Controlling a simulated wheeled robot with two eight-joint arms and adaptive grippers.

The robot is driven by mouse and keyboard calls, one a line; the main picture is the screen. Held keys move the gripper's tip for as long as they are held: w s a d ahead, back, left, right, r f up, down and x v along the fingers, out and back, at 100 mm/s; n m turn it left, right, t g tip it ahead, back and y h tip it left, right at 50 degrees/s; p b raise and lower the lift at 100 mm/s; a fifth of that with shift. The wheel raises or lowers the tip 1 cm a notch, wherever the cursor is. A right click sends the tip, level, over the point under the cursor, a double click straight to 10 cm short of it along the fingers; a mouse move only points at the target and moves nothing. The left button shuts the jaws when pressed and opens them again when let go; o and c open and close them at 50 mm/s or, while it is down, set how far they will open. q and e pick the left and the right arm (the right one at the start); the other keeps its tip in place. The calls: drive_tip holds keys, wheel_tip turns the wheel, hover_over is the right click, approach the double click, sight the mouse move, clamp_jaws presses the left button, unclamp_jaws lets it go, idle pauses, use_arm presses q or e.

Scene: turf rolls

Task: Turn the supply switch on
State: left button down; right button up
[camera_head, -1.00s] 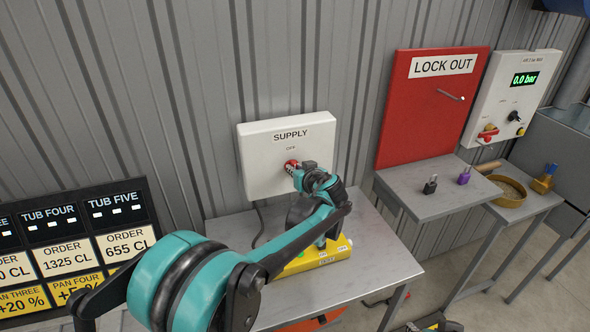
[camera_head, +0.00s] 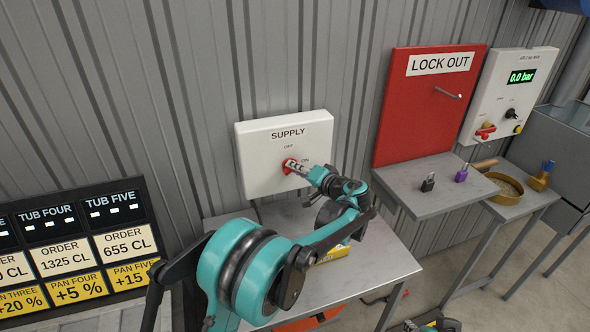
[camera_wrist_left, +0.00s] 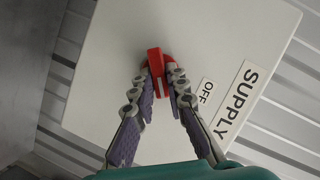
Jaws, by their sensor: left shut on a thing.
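The white SUPPLY panel (camera_head: 262,180) hangs on the corrugated wall. Its red switch knob (camera_head: 288,167) sits near the middle, with OFF above it and ON to its right. My left gripper (camera_head: 298,169) reaches in from the right of the knob, its fingers closed on it. In the left wrist view, the fingertips (camera_wrist_left: 162,83) pinch the red knob (camera_wrist_left: 154,59) from both sides. The knob's white line runs down the picture, along the fingers, not towards the OFF label (camera_wrist_left: 205,91). ON is hidden there.
A grey table (camera_head: 385,262) with a yellow box (camera_head: 333,254) stands below, partly behind my arm. To the right are a red LOCK OUT board (camera_head: 420,115), a shelf with padlocks (camera_head: 428,183), and a panel reading 0.0 bar (camera_head: 508,95). An order board (camera_head: 70,245) stands left.

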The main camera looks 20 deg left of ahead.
use_arm(q)
drive_tip(key=shift+d+f+m+t+y+b, duration=0.15)
drive_tip(key=shift+m+y+b, duration=0.5)
drive_tip(key=shift+m, duration=0.8)
drive_tip(key=shift+a+f+m+t+y+b, duration=0.15)
drive_tip(key=shift+f+m+y+b, duration=0.2)
drive_tip(key=shift+m+y, duration=0.75)
drive_tip(key=shift+d+r+m+h, duration=0.1)
drive_tip(key=shift+m+h, duration=0.25)
drive_tip(key=shift+m, duration=0.1)
drive_tip(key=c, duration=1.5)
unclamp_jaws()
drive_tip(key=shift+w, duration=0.1)
drive_tip(key=shift+c, duration=0.2)
drive_tip(key=v, duration=1.2)
